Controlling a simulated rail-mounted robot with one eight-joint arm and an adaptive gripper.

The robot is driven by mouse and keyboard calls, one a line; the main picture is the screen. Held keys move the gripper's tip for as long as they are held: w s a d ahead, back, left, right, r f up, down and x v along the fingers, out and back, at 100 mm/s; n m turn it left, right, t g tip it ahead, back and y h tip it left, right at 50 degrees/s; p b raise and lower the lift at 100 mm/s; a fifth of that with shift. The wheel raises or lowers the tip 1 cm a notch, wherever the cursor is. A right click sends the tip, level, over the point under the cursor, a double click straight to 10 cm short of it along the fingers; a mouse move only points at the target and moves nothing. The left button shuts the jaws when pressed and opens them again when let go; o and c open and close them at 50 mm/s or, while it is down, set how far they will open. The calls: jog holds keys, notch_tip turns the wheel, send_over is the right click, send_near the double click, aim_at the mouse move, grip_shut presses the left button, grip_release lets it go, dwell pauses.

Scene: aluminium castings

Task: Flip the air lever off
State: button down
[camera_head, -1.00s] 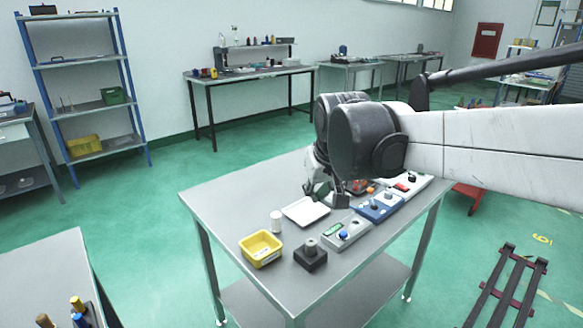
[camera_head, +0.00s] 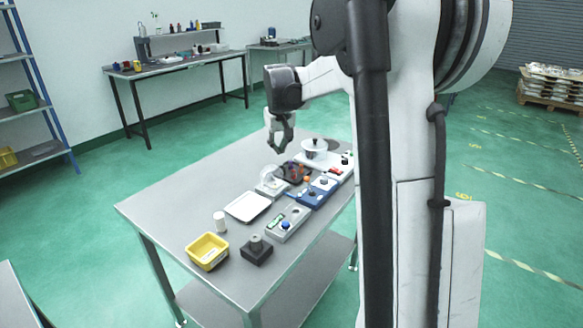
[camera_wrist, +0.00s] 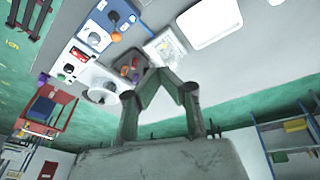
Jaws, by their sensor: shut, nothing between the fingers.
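A blue control box (camera_head: 318,193) stands on the grey table with an orange part and a pale knob on top. It also shows in the wrist view (camera_wrist: 105,22), its orange part (camera_wrist: 116,37) at one edge. I cannot tell for sure which part is the air lever. A grey box (camera_head: 288,224) with a blue button and a white box (camera_head: 341,168) with a red panel stand in the same row. My gripper (camera_head: 281,148) is above the far left edge of the table, pointing down, apart from the boxes. Its fingertips meet in the wrist view (camera_wrist: 165,72), with nothing between them.
A dark tray of coloured parts (camera_head: 293,171), a round white item (camera_head: 314,148) and a pale fixture (camera_head: 269,184) lie near the boxes. A white tray (camera_head: 247,207), white cylinder (camera_head: 219,222), yellow bin (camera_head: 208,252) and black block (camera_head: 257,251) are nearer. The left tabletop is bare.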

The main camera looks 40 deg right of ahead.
jog(key=g+p, duration=0.1)
jog(key=p, duration=0.2)
send_over(309, 185)
jog(key=w, duration=0.6)
jog(key=s+a+x, duration=0.1)
jog(key=x, duration=0.5)
jog(key=shift+d+f+m, duration=0.1)
jog(key=shift+m, duration=0.2)
jog(key=x, duration=1)
jog(key=shift+s, duration=0.15)
jog(key=s, duration=0.2)
jog(key=s+p, duration=0.1)
jog(key=shift+a+r, duration=0.3)
jog(key=shift+a, duration=0.05)
jog(key=shift+s+a, duration=0.15)
jog(key=shift+s, duration=0.35)
jog(key=shift+a, duration=0.15)
